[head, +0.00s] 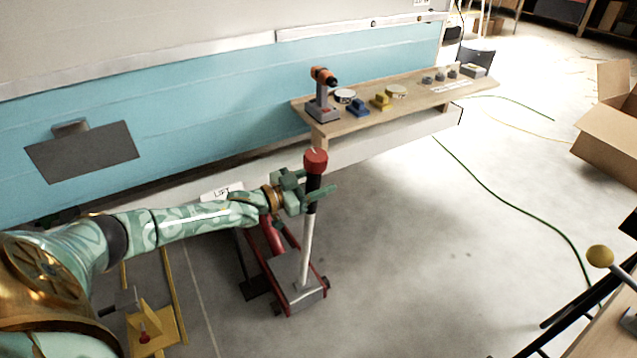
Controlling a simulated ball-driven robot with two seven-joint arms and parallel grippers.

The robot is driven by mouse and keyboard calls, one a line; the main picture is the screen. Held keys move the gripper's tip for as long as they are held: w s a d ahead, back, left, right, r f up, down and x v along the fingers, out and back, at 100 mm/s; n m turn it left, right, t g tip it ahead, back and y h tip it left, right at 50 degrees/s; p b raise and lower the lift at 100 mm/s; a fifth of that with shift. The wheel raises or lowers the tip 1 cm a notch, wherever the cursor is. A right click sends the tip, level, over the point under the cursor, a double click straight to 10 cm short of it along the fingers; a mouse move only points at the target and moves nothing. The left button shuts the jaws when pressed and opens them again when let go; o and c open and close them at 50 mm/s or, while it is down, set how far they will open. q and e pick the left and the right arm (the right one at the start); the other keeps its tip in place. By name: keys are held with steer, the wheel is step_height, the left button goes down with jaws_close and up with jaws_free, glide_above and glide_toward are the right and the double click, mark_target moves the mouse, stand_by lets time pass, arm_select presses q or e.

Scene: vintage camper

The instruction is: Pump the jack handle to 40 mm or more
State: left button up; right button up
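The jack handle (307,240) is a pale grey rod with a black grip and a red cap (315,160). It stands nearly upright, leaning slightly right at the top. It rises from the red and grey floor jack (295,284) beside the camper. My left gripper (311,191) is at the black grip just below the red cap, with one finger in front and one behind. The fingers look closed on the grip, though the rear contact is partly hidden. A small sign reading LIFT (221,192) is on the camper's lower edge. My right gripper is out of view.
A wooden shelf (430,98) with a drill (322,95) and small items juts from the blue and white camper wall. A yellow stand (150,330) is at lower left. A green hose (505,190) crosses the otherwise open floor to the right.

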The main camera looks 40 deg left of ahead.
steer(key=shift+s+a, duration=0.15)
arm_select(q)
steer(key=shift+s, duration=0.25)
steer(key=p+v, duration=0.6)
steer(key=v, duration=0.9)
steer(key=shift+s, duration=0.4)
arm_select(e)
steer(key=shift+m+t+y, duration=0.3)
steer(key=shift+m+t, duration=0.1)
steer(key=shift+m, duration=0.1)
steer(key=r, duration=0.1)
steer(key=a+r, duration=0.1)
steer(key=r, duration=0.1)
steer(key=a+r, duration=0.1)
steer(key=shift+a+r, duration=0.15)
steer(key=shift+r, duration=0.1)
arm_select(q)
steer(key=shift+a, duration=0.1)
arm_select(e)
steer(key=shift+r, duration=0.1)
